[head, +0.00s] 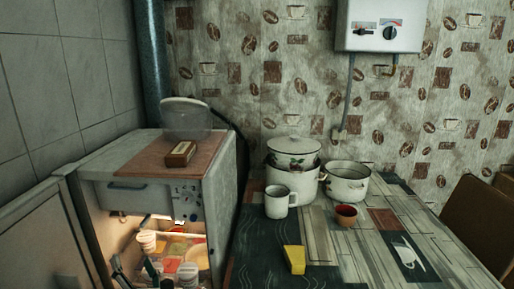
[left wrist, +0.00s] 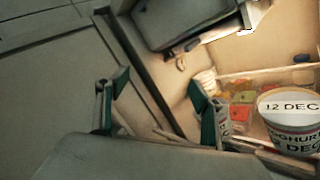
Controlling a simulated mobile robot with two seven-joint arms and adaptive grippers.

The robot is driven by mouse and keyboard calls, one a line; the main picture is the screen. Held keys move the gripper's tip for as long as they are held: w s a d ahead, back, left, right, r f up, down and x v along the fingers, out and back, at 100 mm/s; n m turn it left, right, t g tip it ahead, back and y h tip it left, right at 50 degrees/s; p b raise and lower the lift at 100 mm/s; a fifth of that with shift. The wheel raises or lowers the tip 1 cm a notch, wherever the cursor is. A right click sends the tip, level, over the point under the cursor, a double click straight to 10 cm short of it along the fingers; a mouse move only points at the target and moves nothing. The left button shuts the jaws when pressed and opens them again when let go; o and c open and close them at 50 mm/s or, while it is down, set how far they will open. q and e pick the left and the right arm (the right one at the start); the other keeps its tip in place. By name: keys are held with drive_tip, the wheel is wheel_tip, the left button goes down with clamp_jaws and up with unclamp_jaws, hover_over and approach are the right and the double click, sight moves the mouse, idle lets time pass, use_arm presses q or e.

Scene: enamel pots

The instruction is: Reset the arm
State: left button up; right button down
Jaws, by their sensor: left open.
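My left gripper (head: 134,268) is low in the head view, at the front of the small open fridge (head: 224,185). In the left wrist view my left gripper (left wrist: 160,92) has its two dark green fingertips well apart, with nothing between them. A white yoghurt cup (left wrist: 290,115) marked "12 DEC" stands to the right of the fingers in that view, apart from them. The fridge door (head: 40,240) is swung open to the left of the gripper. My right gripper is in neither view.
The lit fridge holds several tubs, including a white one (head: 147,241). A brown box (head: 180,153) lies on the fridge top. The table (head: 340,265) to the right carries a mug (head: 279,202), enamel pots (head: 347,185), a red cup (head: 346,215) and a yellow sponge (head: 294,259).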

use_arm(q)
drive_tip(key=s+d+f+m+t+h, duration=0.2)
drive_tip(key=s+d+f+m+h, duration=0.35)
drive_tip(key=m, duration=0.75)
drive_tip(key=s+d+f+m+t+h, duration=0.1)
drive_tip(key=s+d+f+m+h, duration=0.35)
drive_tip(key=d+m+h, duration=0.75)
drive_tip(key=s+a+f+m+g+y, duration=0.1)
drive_tip(key=s+f+m+g, duration=0.3)
drive_tip(key=s+f+m, duration=0.3)
drive_tip(key=s+a+f+m+g+y+p, duration=0.1)
drive_tip(key=s+a+f+m+g, duration=0.1)
drive_tip(key=s+f+m, duration=0.4)
drive_tip(key=s+m+g, duration=0.1)
drive_tip(key=s+m, duration=0.1)
drive_tip(key=s, duration=0.3)
drive_tip(key=shift+s+a+f+g, duration=0.2)
drive_tip(key=shift+a+f+g, duration=0.05)
drive_tip(key=shift+f+g, duration=0.15)
